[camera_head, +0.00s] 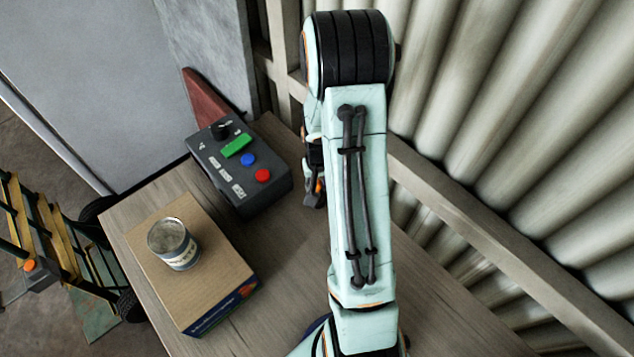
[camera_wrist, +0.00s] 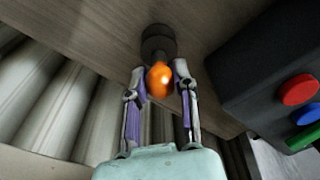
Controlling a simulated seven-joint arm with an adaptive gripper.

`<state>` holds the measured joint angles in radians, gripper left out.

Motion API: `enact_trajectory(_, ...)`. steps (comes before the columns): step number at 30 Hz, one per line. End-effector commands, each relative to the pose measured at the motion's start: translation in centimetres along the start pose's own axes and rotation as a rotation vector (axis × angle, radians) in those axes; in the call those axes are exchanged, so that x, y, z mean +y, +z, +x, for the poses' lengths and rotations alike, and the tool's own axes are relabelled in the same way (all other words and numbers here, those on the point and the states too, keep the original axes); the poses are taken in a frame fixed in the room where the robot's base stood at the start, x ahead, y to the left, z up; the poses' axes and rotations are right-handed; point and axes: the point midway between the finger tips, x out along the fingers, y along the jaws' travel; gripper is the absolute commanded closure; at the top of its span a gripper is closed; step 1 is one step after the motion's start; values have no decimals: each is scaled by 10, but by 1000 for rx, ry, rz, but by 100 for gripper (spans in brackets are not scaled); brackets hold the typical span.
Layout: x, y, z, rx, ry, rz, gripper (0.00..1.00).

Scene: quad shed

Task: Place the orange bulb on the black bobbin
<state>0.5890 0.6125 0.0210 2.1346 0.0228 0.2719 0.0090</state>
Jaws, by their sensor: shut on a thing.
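The glossy orange bulb (camera_wrist: 160,80) sits between the two fingers of my gripper (camera_wrist: 159,74) in the wrist view, and the gripper is shut on it. The black bobbin (camera_wrist: 157,38) stands on the wooden table just beyond the bulb in that view. The bulb overlaps the bobbin's near end there; I cannot tell whether they touch. In the head view my gripper (camera_head: 314,190) is mostly hidden behind my arm, and a small orange patch of the bulb (camera_head: 319,186) shows beside it. The bobbin is hidden in the head view.
A dark control box (camera_head: 225,180) with green, blue and red buttons stands on the table, left of my gripper in the head view. A tin can (camera_head: 173,245) sits on a cardboard box (camera_head: 205,290) at the front left. A corrugated wall (camera_head: 500,110) rises at the right.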

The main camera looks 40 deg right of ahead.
Motion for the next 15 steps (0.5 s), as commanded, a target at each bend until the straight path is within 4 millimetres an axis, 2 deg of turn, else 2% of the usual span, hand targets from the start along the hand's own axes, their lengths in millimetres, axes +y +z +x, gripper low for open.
enact_trajectory(7,0,0,3,-1,0,0,89)
enact_trajectory(8,0,0,3,-1,0,0,68)
enact_trajectory(9,0,0,2,-1,0,0,56)
enact_trajectory(10,0,0,2,-1,0,0,48)
enact_trajectory(15,0,0,2,-1,0,0,48)
